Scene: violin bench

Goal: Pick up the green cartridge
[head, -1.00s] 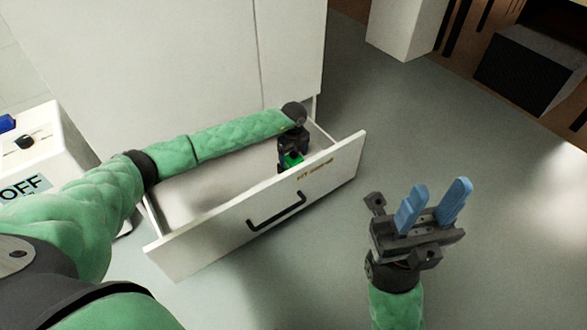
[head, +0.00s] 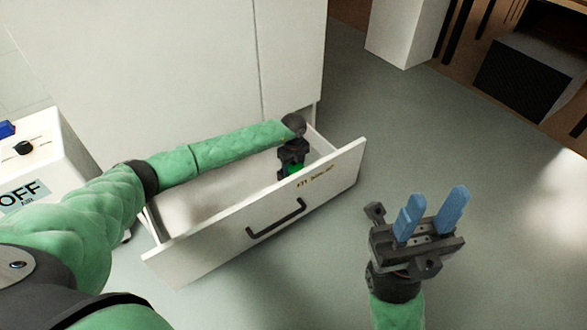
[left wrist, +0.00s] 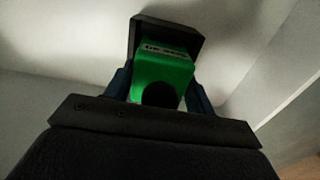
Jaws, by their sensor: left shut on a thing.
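The green cartridge (left wrist: 163,70) sits between the two fingers of my left gripper (left wrist: 160,92) in the left wrist view, with a dark block-like part at its far end. In the head view, my left gripper (head: 291,165) reaches down inside the right end of the open drawer (head: 215,225). It is shut on the green cartridge, of which only a small green patch (head: 295,167) shows there. I cannot tell whether the cartridge touches the drawer floor. My right gripper (head: 429,217), with blue fingers apart, is open and empty over the floor, right of the drawer.
The drawer's front panel with a dark handle (head: 276,219) and its side walls surround my left gripper. The white cabinet (head: 160,70) rises behind. A white box marked OFF (head: 35,165) stands at the left.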

